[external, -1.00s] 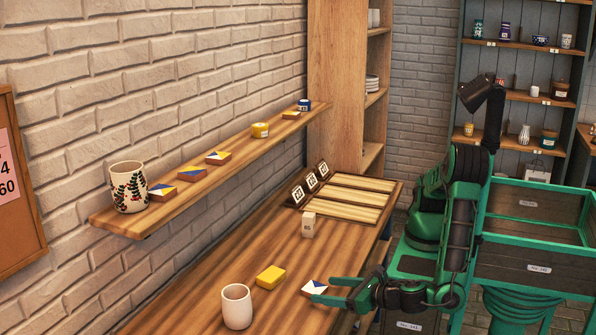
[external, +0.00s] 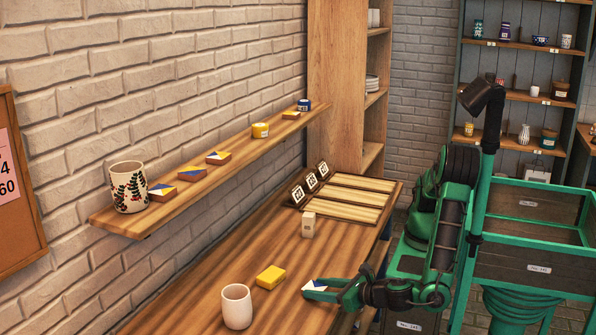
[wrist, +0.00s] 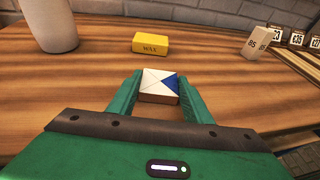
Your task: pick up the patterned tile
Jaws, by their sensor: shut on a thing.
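The patterned tile (wrist: 158,84) is a small square block with a white and blue triangle top and a brown side. It lies on the wooden table near the front edge, and its pale top also shows in the external view (external: 310,285). My gripper (wrist: 158,88) has its two green fingers on either side of the tile, shut on it. In the external view my gripper (external: 322,289) reaches in low from the right and hides part of the tile. The tile appears to be still at table height.
A yellow wax block (external: 270,277) lies just behind the tile, and a white cup (external: 237,306) stands to its left. A small beige block (external: 308,225) stands farther back. Above, a wall shelf (external: 222,178) holds a patterned mug (external: 129,187) and several small tiles.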

